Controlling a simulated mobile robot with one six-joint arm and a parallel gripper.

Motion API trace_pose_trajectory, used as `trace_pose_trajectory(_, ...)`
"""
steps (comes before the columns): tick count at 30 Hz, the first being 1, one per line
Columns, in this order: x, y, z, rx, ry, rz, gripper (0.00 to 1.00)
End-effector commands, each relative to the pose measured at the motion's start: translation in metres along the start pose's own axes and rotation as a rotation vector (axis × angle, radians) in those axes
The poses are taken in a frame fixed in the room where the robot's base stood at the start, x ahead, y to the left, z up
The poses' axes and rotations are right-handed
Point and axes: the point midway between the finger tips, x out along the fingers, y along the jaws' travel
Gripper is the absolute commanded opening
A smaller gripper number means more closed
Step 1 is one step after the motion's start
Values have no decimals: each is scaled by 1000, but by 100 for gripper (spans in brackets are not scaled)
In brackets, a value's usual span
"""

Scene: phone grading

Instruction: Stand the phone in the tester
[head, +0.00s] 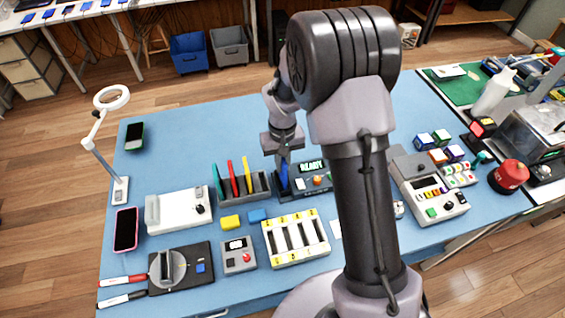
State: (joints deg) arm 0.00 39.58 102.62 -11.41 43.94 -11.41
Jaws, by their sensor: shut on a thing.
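The blue phone (283,182) is upright, its top in my gripper (284,158), which points down and is shut on it. The phone is at the left end of the dark tester (311,167), whose screen reads READY. Its lower end is over or in the tester's left part; I cannot tell whether it rests on the bottom. My own arm covers the area just right of the tester.
A rack (258,190) with teal, red and yellow phones stands close left of the tester. A white tray with slots (296,238) lies in front. A pink phone (126,229) and a dark phone (134,136) lie left.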

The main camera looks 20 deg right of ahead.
Motion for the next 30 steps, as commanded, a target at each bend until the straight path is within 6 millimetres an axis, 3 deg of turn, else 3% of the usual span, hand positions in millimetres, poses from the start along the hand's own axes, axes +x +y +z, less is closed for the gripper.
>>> trace_pose_trajectory(11, 5, 0, 0, 0, 0, 0, 0)
trace_pose_trajectory(12, 5, 0, 0, 0, 0, 0, 15)
trace_pose_trajectory(15, 5, 0, 0, 0, 0, 0, 34)
trace_pose_trajectory(22, 5, 0, 0, 0, 0, 0, 36)
trace_pose_trajectory(25, 5, 0, 0, 0, 0, 0, 51)
trace_pose_trajectory(30, 5, 0, 0, 0, 0, 0, 51)
